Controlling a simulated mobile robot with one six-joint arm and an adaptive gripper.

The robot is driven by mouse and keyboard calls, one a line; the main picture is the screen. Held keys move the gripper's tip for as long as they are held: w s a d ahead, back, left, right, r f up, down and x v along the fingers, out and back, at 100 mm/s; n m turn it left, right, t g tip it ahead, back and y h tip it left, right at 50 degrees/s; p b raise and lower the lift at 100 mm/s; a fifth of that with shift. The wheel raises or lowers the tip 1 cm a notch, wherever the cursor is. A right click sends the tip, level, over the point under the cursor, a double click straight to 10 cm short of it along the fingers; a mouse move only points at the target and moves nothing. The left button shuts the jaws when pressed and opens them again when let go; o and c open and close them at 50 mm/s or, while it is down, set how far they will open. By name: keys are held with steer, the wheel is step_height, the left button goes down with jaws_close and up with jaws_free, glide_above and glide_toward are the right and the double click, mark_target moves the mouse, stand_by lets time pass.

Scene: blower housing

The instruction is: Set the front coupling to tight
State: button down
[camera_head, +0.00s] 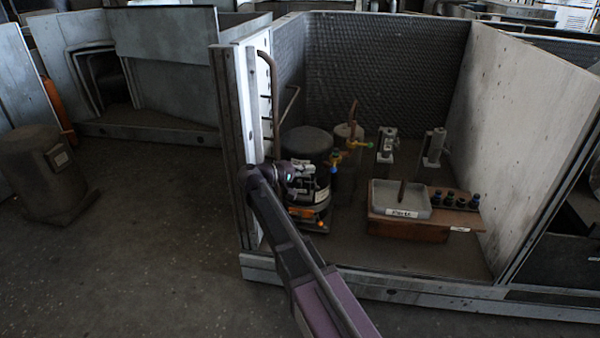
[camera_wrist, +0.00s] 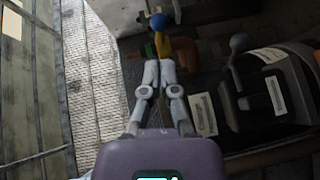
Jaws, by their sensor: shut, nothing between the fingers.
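My gripper (camera_head: 305,172) is at the left side of the housing, beside the dark compressor, with its fingers shut and empty. In the wrist view the gripper (camera_wrist: 159,68) has its fingertips together, pointing at a small yellow fitting with a blue knob (camera_wrist: 158,20). The fingertips overlap the yellow part in that view; I cannot tell whether they touch it. In the head view two yellow-and-blue fittings show on the pipework, a nearer one (camera_head: 335,158) and a farther one (camera_head: 362,144). I cannot tell the tight or loose setting of either.
The dark compressor (camera_head: 307,145) stands close to my gripper, with a labelled base. A wooden stand (camera_head: 408,231) holds a grey tray (camera_head: 381,200) and several dark caps (camera_head: 448,201). Two metal fittings (camera_head: 434,147) stand behind. Panels (camera_head: 520,110) wall the bay at its sides and back.

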mark_target(334, 166)
steer(key=x, duration=0.5)
steer(key=shift+d, duration=0.2)
stand_by(0.4)
